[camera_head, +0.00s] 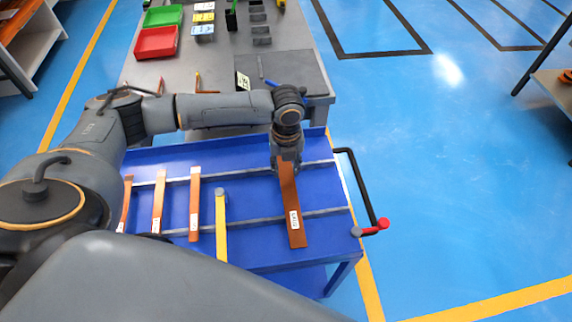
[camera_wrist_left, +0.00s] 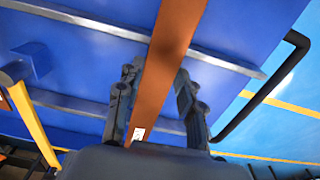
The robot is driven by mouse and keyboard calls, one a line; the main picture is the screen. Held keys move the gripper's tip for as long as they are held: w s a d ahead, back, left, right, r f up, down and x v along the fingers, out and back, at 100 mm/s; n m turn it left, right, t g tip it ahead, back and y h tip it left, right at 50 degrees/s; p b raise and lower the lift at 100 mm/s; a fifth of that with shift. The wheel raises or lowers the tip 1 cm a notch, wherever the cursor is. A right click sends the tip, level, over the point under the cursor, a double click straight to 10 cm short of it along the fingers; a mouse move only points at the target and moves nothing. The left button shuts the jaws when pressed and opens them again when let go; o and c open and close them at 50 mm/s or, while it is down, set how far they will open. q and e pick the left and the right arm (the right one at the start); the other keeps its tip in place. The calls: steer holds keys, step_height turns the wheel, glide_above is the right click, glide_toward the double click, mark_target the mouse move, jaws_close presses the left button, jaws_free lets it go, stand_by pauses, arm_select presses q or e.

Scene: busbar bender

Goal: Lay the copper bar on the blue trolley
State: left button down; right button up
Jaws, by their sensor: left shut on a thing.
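The copper bar (camera_head: 293,211) is a flat brown strip with a white label at its near end. It is over the right part of the blue trolley (camera_head: 258,258). My left gripper (camera_head: 287,163) is shut on the bar at its far part, and the palm hides that end. The wrist view shows the bar (camera_wrist_left: 172,50) between the two fingers (camera_wrist_left: 155,95), with the trolley's blue top (camera_wrist_left: 95,60) and grey rails beneath. I cannot tell whether the bar touches the rails. My right gripper is not in view.
A grey workbench (camera_head: 215,62) with red and green bins stands behind. Blue floor on the right is open.

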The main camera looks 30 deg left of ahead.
arm_select(q)
steer(key=shift+f, duration=0.2)
steer(key=c, duration=0.8)
jaws_free()
steer(key=shift+c, duration=0.2)
step_height(320, 180, up, 13)
steer(key=b, duration=0.1)
steer(key=shift+w, duration=0.1)
